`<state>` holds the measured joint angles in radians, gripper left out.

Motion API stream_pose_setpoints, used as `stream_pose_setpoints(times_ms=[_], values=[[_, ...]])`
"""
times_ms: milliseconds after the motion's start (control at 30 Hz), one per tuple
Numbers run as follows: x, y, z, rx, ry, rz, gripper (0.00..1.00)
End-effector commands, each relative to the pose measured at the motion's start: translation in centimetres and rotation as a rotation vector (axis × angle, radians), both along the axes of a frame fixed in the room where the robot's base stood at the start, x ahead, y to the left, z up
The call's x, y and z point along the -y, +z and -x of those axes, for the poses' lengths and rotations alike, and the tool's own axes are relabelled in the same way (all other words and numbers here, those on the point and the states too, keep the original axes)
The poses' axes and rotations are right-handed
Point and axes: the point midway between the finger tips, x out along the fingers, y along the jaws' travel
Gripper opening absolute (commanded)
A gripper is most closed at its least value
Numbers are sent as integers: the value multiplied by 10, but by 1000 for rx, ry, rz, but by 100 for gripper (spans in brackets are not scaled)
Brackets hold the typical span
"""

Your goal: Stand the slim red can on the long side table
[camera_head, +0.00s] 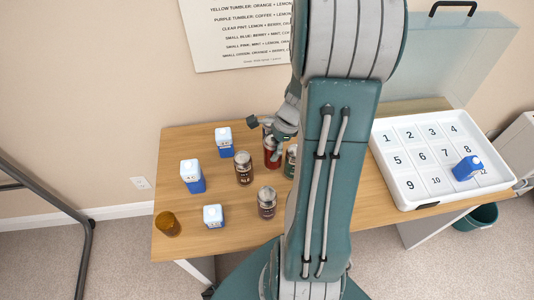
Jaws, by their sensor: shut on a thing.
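My gripper (269,124) is over the back of the wooden table, left of my arm. It is shut on a small can-like thing (267,122) with a greyish top. Most of that thing is hidden by the fingers and the can in front, so I cannot tell its colour or whether it touches the table. A red can (272,153) with a grey top stands upright just in front of the gripper. I cannot tell which of the two is the slim red can. The wooden table (222,243) runs across the view against the wall; I cannot tell if it is the long side table.
Brown cans (243,169) (267,203), a green can (290,161) and blue-and-white cartons (192,176) stand nearby. An amber tumbler (167,223) is at the front left corner. A numbered white tray (390,163) holds a blue carton (467,168) at right. The table's left end has bare patches.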

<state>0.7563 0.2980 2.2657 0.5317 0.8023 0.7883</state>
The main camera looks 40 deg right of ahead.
Motion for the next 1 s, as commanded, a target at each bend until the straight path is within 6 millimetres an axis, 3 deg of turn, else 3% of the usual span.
stream_pose_setpoints(times_ms=[300,500,800,833,867,1000], values=[[0,-24,-19,-1,3,-1,14],[1,-52,-19,-1,0,-4,14],[0,-54,-19,1,2,0,14],[0,-54,-19,0,2,1,83],[-1,-54,-19,0,2,1,97],[0,-54,-19,1,2,0,100]])
